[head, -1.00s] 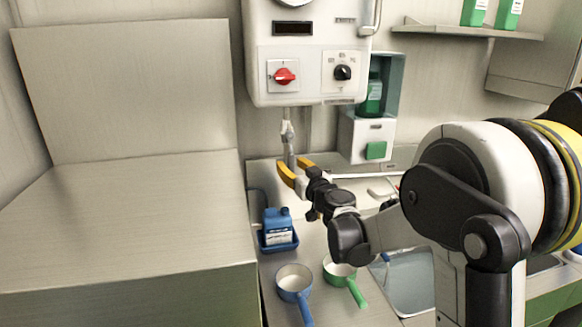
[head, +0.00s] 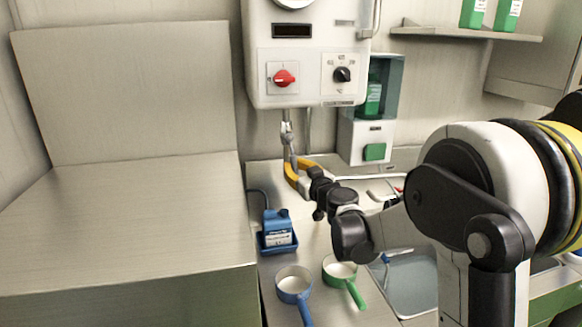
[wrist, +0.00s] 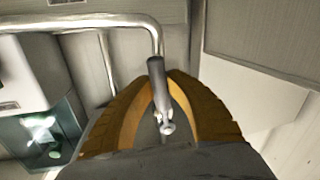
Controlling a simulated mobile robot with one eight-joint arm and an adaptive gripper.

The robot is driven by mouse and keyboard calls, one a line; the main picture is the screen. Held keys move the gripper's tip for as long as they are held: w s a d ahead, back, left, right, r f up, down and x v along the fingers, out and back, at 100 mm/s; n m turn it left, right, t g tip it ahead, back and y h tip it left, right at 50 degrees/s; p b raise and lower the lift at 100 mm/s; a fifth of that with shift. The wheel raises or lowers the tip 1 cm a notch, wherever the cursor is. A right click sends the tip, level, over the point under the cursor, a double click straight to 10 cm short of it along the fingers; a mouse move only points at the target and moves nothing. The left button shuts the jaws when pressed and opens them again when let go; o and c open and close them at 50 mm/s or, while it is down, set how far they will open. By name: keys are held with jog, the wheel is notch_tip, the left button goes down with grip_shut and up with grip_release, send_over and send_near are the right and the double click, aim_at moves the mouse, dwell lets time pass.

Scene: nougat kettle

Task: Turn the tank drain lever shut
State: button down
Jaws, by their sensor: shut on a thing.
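The tank drain lever shows in the wrist view as a short grey handle (wrist: 157,80) on a bright metal fitting. It lies between the two yellow fingers of my gripper (wrist: 161,78), which are shut on it. In the head view my gripper (head: 291,162) is at the lower end of the metal drain fitting (head: 287,130) under the white tank housing (head: 312,90). The fingers hide most of the lever there, so its exact angle is hard to tell.
A red switch (head: 284,77) and a black knob (head: 343,74) are on the housing. A steel bench (head: 120,230) stands at left.

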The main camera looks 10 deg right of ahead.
jog(key=d+r+n+g+h+p, duration=0.1)
jog(key=d+r+n+h+p, duration=0.2)
jog(key=n, duration=1.1)
jog(key=shift+d+r+p, duration=1.55)
jog(key=shift+d+r, duration=0.75)
jog(key=shift+r, duration=0.5)
jog(key=c, duration=1.3)
grip_release()
jog(key=shift+r, duration=0.1)
jog(key=shift+c, duration=0.2)
jog(key=shift+s, duration=0.1)
jog(key=s+r, duration=0.2)
jog(key=s, duration=0.9)
jog(key=shift+s+r, duration=0.15)
jog(key=shift+s, duration=0.2)
